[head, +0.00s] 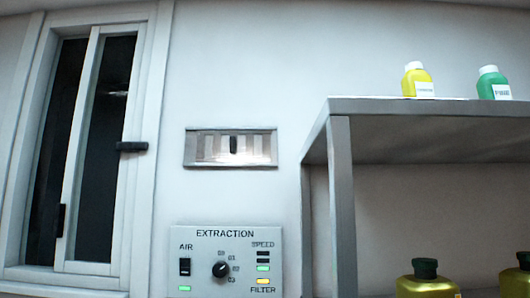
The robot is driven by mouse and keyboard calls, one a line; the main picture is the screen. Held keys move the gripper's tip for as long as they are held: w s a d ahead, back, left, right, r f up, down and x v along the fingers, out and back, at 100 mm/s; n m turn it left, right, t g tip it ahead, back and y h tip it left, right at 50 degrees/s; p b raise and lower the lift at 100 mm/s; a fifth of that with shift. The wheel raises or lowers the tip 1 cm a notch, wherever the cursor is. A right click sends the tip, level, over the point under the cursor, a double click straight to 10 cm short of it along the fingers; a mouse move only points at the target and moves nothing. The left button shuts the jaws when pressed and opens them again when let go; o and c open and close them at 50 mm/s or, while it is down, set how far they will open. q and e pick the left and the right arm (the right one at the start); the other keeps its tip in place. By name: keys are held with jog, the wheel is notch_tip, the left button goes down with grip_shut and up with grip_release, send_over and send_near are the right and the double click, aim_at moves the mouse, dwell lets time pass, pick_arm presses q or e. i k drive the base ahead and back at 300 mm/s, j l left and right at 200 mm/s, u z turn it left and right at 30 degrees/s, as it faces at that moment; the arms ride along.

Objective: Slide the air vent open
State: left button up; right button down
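The air vent (205,164) is a wide, low metal plate on the white wall, near the middle of the head view. It has upright pale and grey bands and a small dark upright tab (233,145) near its centre. No dark openings show between the bands, but the picture is too small to tell how far the slide stands. Neither of my grippers is in view.
Below the vent is an extraction panel (207,245) with a switch, a dial and lights. A framed window (83,160) is on the left. A metal shelf (420,107) on the right bears a yellow bottle (418,79) and a green bottle (493,82).

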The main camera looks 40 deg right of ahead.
aim_at(200, 158)
jog(key=z, duration=0.95)
